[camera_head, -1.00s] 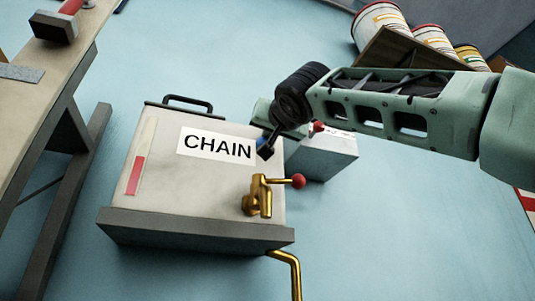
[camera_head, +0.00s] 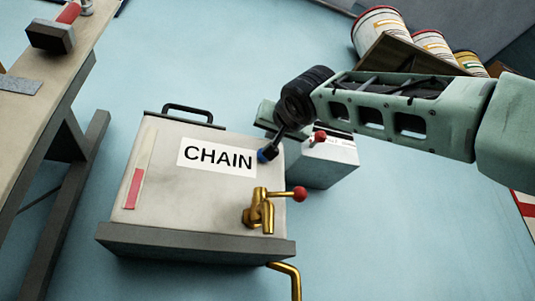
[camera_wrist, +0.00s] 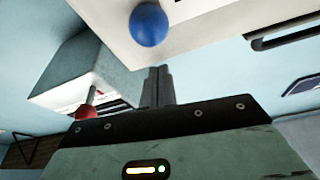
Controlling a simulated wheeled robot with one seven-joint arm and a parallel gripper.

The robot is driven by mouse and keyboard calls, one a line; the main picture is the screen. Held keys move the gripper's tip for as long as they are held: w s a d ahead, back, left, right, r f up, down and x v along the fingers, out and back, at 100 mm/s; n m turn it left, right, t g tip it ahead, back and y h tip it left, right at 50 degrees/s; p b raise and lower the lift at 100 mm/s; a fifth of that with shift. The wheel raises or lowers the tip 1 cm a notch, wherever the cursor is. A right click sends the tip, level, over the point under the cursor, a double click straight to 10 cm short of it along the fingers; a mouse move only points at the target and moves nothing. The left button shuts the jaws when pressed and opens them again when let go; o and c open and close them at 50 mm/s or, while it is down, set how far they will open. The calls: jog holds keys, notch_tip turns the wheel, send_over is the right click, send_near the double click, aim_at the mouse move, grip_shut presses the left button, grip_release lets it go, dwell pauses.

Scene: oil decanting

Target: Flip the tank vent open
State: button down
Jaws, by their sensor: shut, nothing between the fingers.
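The tank (camera_head: 165,205) is a pale box with a CHAIN label (camera_head: 217,158) on its face. The blue ball (camera_head: 262,156), the vent's likely knob, is at the tank's right edge beside the label. It also shows in the wrist view (camera_wrist: 149,24), against the pale tank. My gripper (camera_head: 272,150) is shut and empty, just right of the blue ball. In the wrist view its joined fingertips (camera_wrist: 158,72) point toward the ball, with a small gap showing between them. The vent's lever and hinge cannot be made out.
A brass tap (camera_head: 262,210) with a red ball handle (camera_head: 299,194) is on the tank's lower right. A black carry handle (camera_head: 187,108) is at its back edge. A second grey box (camera_head: 330,165) stands close on the right. A workbench (camera_head: 45,100) is at left.

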jog(key=b+v, duration=0.6)
jog(key=v, duration=0.3)
jog(key=shift+s+d, duration=0.2)
jog(key=shift+s, duration=0.15)
jog(key=shift+f, duration=0.1)
